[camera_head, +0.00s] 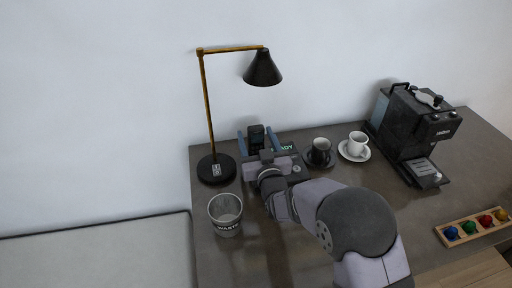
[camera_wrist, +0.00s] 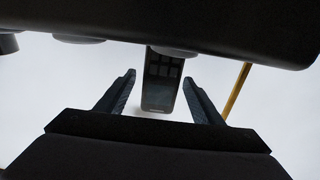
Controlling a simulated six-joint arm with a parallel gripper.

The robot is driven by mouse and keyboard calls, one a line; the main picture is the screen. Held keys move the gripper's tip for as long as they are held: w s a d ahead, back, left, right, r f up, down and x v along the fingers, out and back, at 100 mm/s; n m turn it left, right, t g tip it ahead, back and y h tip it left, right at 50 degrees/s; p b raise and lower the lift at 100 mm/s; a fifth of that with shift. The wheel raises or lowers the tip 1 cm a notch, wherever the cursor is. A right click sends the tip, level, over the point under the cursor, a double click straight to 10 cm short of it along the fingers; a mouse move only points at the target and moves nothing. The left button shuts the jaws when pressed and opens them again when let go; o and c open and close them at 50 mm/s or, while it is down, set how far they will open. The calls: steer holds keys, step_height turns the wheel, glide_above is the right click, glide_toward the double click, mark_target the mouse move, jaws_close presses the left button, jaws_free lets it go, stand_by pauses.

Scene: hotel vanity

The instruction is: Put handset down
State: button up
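The dark handset (camera_head: 257,136) stands upright at the back of the dark phone base (camera_head: 297,168), whose small lit display shows part of a word. My gripper (camera_head: 258,139) is open, with one blue finger on each side of the handset. In the wrist view the handset (camera_wrist: 161,82) shows between the two fingertips, with pale gaps on both sides, so neither finger appears to touch it. My gripper and wrist hide much of the base. I cannot tell whether the handset's lower end is fully seated.
A brass lamp (camera_head: 207,110) with a black foot stands left of the phone. A waste cup (camera_head: 226,214) stands in front. A dark cup (camera_head: 320,152), a white cup (camera_head: 358,144) and a coffee machine (camera_head: 415,130) are to the right. A tray with colored balls (camera_head: 474,226) lies front right.

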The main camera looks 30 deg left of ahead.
steer(key=c, duration=1.2)
steer(key=shift+c, duration=0.2)
steer(key=shift+r, duration=0.15)
step_height(320, 180, up, 10)
steer(key=shift+f, duration=0.1)
